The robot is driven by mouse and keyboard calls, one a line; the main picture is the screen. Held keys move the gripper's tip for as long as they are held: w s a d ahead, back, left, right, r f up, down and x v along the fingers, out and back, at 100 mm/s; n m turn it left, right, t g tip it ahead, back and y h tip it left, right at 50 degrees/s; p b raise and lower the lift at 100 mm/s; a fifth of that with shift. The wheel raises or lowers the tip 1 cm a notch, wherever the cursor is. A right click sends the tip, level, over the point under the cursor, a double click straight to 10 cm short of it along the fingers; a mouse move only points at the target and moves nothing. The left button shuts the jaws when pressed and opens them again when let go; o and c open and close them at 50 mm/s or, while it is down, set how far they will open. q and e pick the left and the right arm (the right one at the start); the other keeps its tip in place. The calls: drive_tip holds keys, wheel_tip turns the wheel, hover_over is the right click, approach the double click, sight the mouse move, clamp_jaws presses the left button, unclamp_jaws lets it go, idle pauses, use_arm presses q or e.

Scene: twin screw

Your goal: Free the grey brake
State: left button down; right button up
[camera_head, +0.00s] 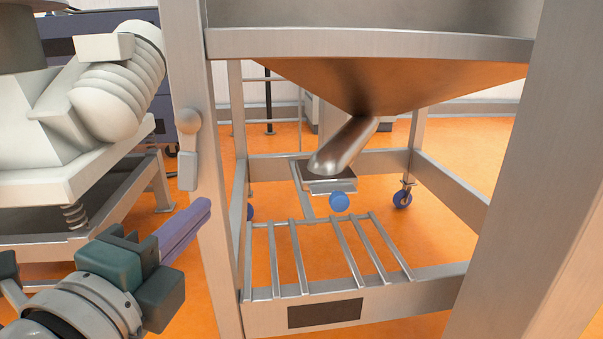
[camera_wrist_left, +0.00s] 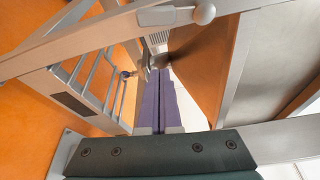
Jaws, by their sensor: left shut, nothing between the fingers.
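The grey brake (camera_head: 189,150) is a lever with a round knob on top and a flat grip hanging below it. It is mounted on the left post of the steel hopper frame and hangs downward. In the left wrist view, the grey brake (camera_wrist_left: 168,16) shows at the top, with its round pivot end to the right. My left gripper (camera_head: 204,207) has purple fingers pressed together with nothing between them. It is below and slightly right of the brake in the head view, apart from it. In the left wrist view, its fingertips (camera_wrist_left: 160,72) point toward the frame. My right gripper is not in view.
The steel frame (camera_head: 450,190) carries a large hopper (camera_head: 370,43) with a slanted outlet tube (camera_head: 343,146). A pale machine (camera_head: 70,130) stands at the left, close above my left arm. Orange floor is open behind.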

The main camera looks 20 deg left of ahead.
sight(189, 150)
use_arm(q)
drive_tip(key=w+a, duration=0.1)
drive_tip(key=w, duration=0.1)
drive_tip(key=w+a, duration=0.2)
drive_tip(key=w, duration=0.1)
drive_tip(key=w+a, duration=0.1)
drive_tip(key=w, duration=0.1)
drive_tip(key=shift+w+a+b, duration=0.25)
drive_tip(key=shift+w+b, duration=0.05)
drive_tip(key=shift+w, duration=0.05)
drive_tip(key=shift+s+a+r, duration=0.1)
drive_tip(key=shift+s+a, duration=0.2)
drive_tip(key=shift+a, duration=0.1)
drive_tip(key=shift+a+r+p, duration=0.1)
drive_tip(key=shift+p, duration=0.3)
drive_tip(key=shift+s+a+m, duration=0.1)
drive_tip(key=shift+m, duration=0.2)
